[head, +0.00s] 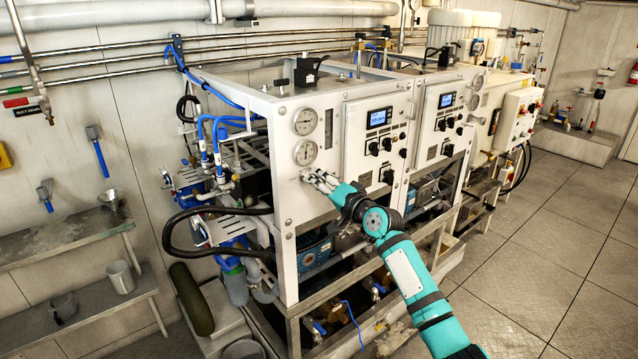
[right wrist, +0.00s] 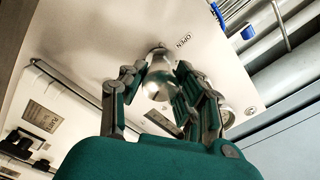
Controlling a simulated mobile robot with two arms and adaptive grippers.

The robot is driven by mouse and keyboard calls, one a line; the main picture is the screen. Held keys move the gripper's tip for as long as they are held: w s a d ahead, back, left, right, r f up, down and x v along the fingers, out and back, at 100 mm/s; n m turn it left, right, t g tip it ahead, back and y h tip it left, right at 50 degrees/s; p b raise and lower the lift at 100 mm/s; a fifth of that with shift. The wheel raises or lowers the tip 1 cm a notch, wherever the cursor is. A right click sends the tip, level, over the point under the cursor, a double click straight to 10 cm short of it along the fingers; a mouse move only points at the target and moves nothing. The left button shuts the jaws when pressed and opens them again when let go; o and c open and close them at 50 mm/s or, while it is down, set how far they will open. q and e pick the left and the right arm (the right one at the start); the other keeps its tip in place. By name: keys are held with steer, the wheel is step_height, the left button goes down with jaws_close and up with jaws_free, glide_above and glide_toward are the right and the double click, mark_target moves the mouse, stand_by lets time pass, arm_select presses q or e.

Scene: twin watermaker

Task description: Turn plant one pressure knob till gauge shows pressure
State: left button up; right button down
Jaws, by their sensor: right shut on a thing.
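The pressure knob, a rounded silver metal knob (right wrist: 158,75), sits on the white front panel below the gauges. My right gripper (right wrist: 157,88) is shut on it, with its fingers on either side in the right wrist view. In the head view the right gripper (head: 312,178) reaches the panel and hides most of the knob. An "OPEN" label shows beside the knob in the right wrist view. Two round gauges, the upper (head: 305,121) and the lower (head: 305,153), are on the panel above the gripper; their readings are too small to tell. My left gripper is not in view.
A control box with a lit screen (head: 379,118) and black knobs is right of the gauges. A second similar unit (head: 446,101) stands farther right. Shelves (head: 70,244) are at the left wall. The tiled floor (head: 560,250) at the right is clear.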

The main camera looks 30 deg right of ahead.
steer(key=c, duration=0.9)
jaws_free()
steer(key=shift+s, duration=0.35)
steer(key=s, duration=0.7)
steer(key=s+d, duration=0.1)
steer(key=s, duration=0.3)
steer(key=shift+s, duration=0.15)
